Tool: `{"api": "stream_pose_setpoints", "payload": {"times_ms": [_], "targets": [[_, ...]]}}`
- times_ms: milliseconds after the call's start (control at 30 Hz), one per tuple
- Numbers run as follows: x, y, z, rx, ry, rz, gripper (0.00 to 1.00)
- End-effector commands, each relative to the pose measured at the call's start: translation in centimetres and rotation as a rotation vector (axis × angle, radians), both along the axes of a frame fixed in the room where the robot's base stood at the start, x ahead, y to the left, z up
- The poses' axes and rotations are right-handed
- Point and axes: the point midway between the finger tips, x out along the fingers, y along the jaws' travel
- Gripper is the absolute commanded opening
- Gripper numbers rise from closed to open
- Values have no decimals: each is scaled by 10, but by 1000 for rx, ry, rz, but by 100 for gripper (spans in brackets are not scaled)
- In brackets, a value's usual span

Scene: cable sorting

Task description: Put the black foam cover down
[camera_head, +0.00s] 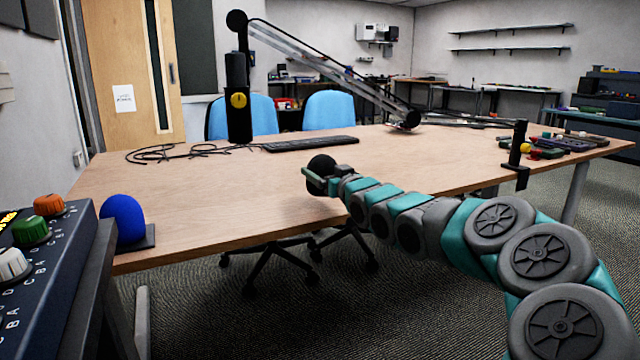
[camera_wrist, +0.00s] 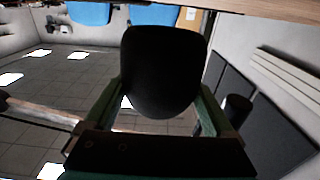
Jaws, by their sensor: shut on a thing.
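The black foam cover (camera_head: 321,168) is a dark rounded piece held at the end of my arm, above the front part of the wooden table (camera_head: 220,190). In the wrist view the black foam cover (camera_wrist: 160,75) fills the middle, between the two green fingers. My gripper (camera_head: 318,176) is shut on it; it also shows in the wrist view (camera_wrist: 163,105), one finger on each side of the cover. Whether the cover touches the tabletop cannot be told. A blue foam cover (camera_head: 123,218) stands on a dark base at the table's left front corner.
A microphone (camera_head: 238,100) hangs from a boom arm (camera_head: 325,68) over the back of the table. A keyboard (camera_head: 310,144) and black cables (camera_head: 180,152) lie behind my gripper. Tools (camera_head: 560,143) lie at the right end. The table's left middle is bare.

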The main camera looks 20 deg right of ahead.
Motion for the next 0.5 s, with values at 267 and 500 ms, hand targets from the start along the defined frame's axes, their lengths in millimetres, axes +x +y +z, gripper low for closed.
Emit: {"api": "stream_pose_setpoints", "payload": {"times_ms": [267, 500], "targets": [[15, 1, -8, -1, 2, -2, 37], [15, 1, -38, 1, 3, -1, 37]]}}
